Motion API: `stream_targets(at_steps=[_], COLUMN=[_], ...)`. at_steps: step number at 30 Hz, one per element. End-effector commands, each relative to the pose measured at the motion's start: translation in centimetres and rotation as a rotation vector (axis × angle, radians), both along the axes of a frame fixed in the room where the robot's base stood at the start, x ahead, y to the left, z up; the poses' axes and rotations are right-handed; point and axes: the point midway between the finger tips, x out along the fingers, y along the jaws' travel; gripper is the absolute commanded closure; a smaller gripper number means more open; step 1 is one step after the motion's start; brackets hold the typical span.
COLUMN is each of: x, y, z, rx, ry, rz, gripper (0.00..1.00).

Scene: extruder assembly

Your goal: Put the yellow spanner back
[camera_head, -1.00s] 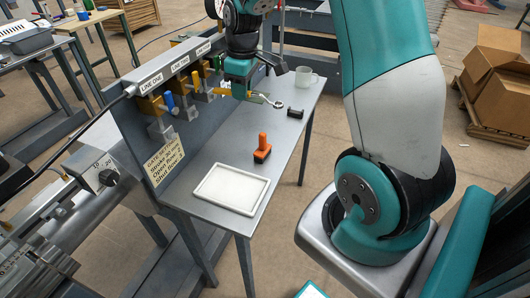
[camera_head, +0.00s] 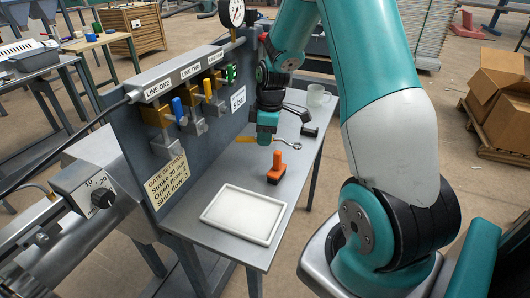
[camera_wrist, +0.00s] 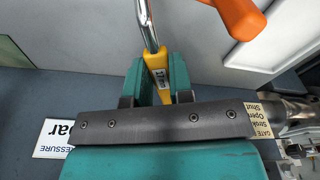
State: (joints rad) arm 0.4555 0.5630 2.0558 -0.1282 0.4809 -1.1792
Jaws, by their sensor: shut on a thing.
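My gripper (camera_head: 266,139) is shut on the yellow spanner (camera_head: 245,139) and holds it above the grey table, just behind the orange-handled tool. The spanner's bright ring end (camera_head: 292,145) sticks out to the right, and the yellow handle end shows to the left. The chrome shaft runs up out of that view, so the ring end is hidden there.
A white tray (camera_head: 213,221) lies at the table's front. A black block (camera_head: 308,131) and a mug (camera_head: 319,96) stand farther back. A panel with coloured valve handles (camera_head: 178,108) and a notice (camera_head: 166,182) borders the left.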

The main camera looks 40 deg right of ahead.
Motion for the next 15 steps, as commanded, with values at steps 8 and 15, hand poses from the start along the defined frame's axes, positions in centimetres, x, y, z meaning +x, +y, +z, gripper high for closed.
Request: stream_targets(at_steps=[8, 15], x=[0.0, 0.0], y=[0.0, 0.0], z=[-2.6, -5.7], rx=[0.000, -0.001], ry=[0.001, 0.001], rz=[-0.001, -0.001], gripper=[1.00, 1.00])
